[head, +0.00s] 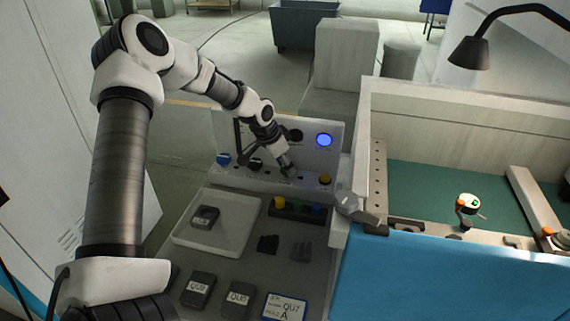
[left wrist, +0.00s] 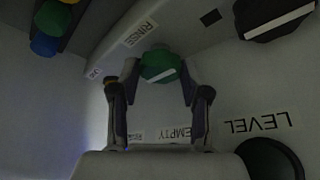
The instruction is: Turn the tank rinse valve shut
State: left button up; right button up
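The rinse valve is a green knob with a white bar on it. In the left wrist view the green knob (left wrist: 157,66) sits beside the label RINSE (left wrist: 139,33), between the two fingertips of my left gripper (left wrist: 159,72). In the head view my left gripper (head: 287,168) points down at the sloped control panel (head: 230,122), and mostly hides the knob. The white bar lies slightly tilted in the left wrist view. My right gripper is not seen.
A white tray (head: 185,238) and several dark blocks lie in front. The blue-fronted tank (head: 430,285) stands to the right.

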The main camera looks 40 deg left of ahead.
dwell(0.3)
pick_arm(q)
jog(key=v, duration=1.2)
jog(key=shift+w, duration=0.1)
